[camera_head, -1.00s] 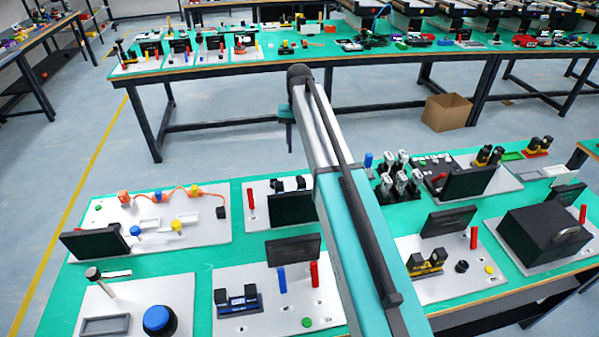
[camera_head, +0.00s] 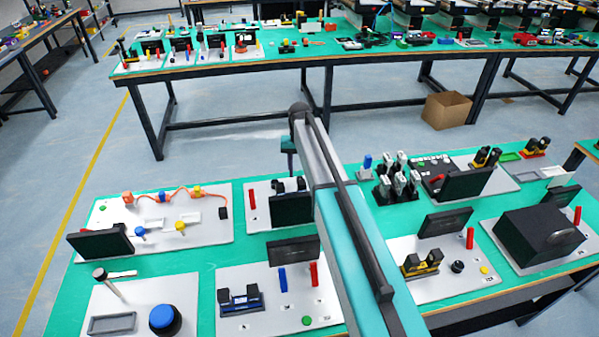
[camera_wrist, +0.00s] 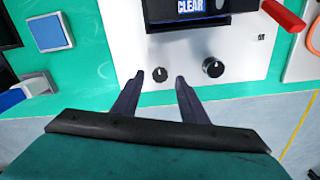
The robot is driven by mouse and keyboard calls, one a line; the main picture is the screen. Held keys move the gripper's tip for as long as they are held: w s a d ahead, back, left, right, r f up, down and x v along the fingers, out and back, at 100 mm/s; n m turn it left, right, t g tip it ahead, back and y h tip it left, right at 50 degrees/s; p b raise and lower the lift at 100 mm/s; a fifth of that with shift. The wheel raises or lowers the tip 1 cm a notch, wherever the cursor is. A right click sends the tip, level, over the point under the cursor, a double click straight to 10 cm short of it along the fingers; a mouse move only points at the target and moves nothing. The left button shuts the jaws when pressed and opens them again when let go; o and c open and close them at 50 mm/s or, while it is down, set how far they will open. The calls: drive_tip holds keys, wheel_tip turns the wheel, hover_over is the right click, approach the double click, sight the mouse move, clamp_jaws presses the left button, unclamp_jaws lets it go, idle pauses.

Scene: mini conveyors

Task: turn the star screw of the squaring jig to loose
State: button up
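In the wrist view, my gripper (camera_wrist: 159,79) is open, with its two dark fingers apart. A second black knob (camera_wrist: 213,67) sits to the right, outside the fingers. Both are on a white plate (camera_wrist: 120,38), below a black unit whose display (camera_wrist: 190,6) reads CLEAR. I cannot tell which knob is the star screw, or make out the jig itself. In the head view my arm hides part of the bench, and my fingers do not show.
A red handle (camera_wrist: 284,15) stands at the plate's upper right. A blue-topped block (camera_wrist: 46,33) is to the left. The floor (camera_wrist: 290,110) lies beyond the green bench edge. In the head view, several stations with upright dark screens (camera_head: 292,209) crowd the near bench.

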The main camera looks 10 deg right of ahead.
drive_tip(key=shift+f, duration=0.65)
drive_tip(key=c, duration=0.9)
drive_tip(key=shift+a, duration=0.15)
clamp_jaws()
